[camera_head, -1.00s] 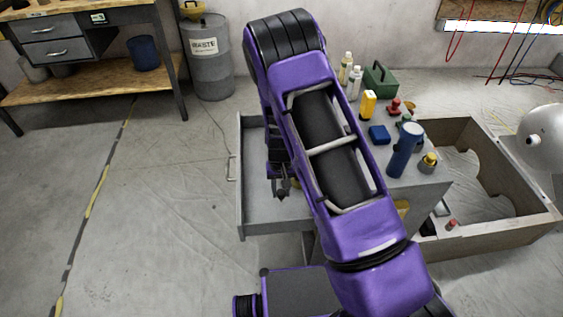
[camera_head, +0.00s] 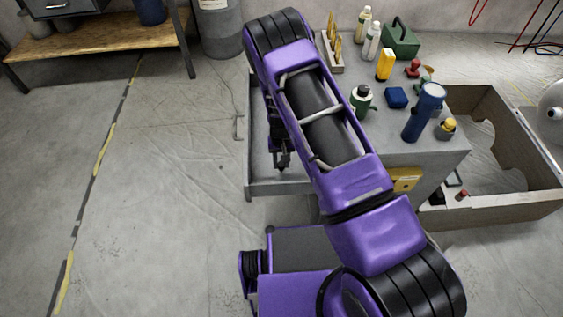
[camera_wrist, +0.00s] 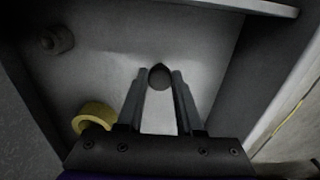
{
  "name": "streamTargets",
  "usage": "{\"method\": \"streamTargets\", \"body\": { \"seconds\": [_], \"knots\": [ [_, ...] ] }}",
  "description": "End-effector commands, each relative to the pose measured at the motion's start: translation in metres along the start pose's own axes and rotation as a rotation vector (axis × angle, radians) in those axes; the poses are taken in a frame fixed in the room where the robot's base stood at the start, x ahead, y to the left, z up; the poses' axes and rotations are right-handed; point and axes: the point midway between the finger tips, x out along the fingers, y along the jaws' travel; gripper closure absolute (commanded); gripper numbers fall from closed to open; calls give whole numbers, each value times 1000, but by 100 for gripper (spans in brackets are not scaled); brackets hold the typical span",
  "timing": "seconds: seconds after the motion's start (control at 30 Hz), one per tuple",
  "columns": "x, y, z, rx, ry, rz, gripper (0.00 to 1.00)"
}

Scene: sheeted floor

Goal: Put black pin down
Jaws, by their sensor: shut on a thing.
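The black pin (camera_wrist: 159,77) shows in the wrist view as a dark round end between my fingertips. My gripper (camera_wrist: 158,75) is shut on it, over the inside of the open grey drawer (camera_wrist: 195,55). In the head view my gripper (camera_head: 282,162) hangs over the drawer (camera_head: 262,188), near its front-side edge. The pin cannot be made out there. I cannot tell whether the pin touches the drawer floor.
A yellow ring (camera_wrist: 93,117) and a grey knob-like object (camera_wrist: 57,40) lie in the drawer. On the cabinet top stand a blue cylinder (camera_head: 423,112), a green toolbox (camera_head: 401,40), bottles and small items. A wooden crate (camera_head: 515,208) stands right.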

Motion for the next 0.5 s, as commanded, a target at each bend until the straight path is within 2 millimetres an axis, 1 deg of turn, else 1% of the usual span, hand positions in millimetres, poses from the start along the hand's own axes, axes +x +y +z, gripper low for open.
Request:
{"method": "streamTargets", "body": {
  "seconds": [0.17, 0.27, 0.3, 0.43, 0.47, 0.5],
  "knots": [
    [-1, 0, -1, 0, 2, 0, 100],
    [1, 0, 0, 0, 1, 0, 100],
    [1, 0, 0, 0, 1, 0, 61],
    [1, 0, 0, 0, 1, 0, 38],
    [1, 0, 0, 0, 1, 0, 35],
    [1, 0, 0, 0, 1, 0, 35]
  ]
}}
